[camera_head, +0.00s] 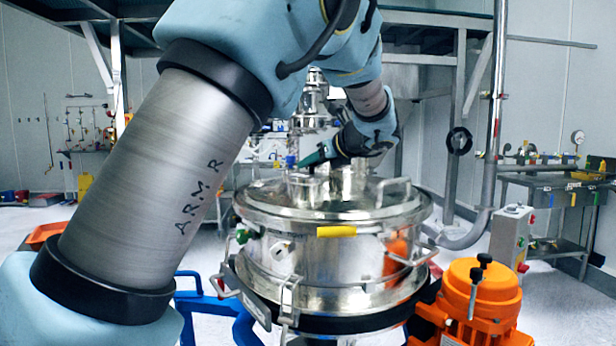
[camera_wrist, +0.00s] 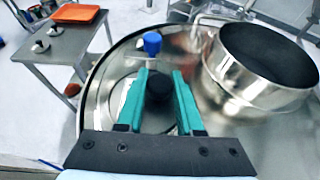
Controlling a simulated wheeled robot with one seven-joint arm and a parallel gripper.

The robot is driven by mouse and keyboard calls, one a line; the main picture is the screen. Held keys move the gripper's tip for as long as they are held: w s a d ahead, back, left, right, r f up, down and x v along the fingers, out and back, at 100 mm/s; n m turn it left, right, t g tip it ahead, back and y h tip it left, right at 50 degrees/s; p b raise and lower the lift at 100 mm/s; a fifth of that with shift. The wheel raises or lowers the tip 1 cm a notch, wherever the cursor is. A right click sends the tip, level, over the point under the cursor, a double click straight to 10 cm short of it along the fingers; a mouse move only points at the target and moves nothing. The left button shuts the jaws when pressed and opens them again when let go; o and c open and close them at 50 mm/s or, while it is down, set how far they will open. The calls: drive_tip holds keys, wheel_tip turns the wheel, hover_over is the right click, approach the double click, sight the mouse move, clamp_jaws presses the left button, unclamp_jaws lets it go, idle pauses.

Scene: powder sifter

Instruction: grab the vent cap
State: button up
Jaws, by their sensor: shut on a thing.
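A dark round vent cap (camera_wrist: 159,88) sits between the two green fingers of my gripper (camera_wrist: 160,74) in the wrist view. The fingers are shut on its sides. In the head view my gripper (camera_head: 306,161) reaches down from the right over the lid of the steel powder sifter (camera_head: 290,245). The cap itself cannot be made out there. Whether the cap still rests on the lid or is lifted is not clear.
A blue cap (camera_wrist: 152,43) stands just beyond my fingertips. A wide open steel port (camera_wrist: 258,92) with a dark inside is at the right. A side table (camera_wrist: 55,52) holds an orange tray (camera_wrist: 76,13). An orange motor (camera_head: 482,300) stands beside the sifter.

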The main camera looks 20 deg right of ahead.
clamp_jaws()
drive_tip(key=shift+r, duration=0.1)
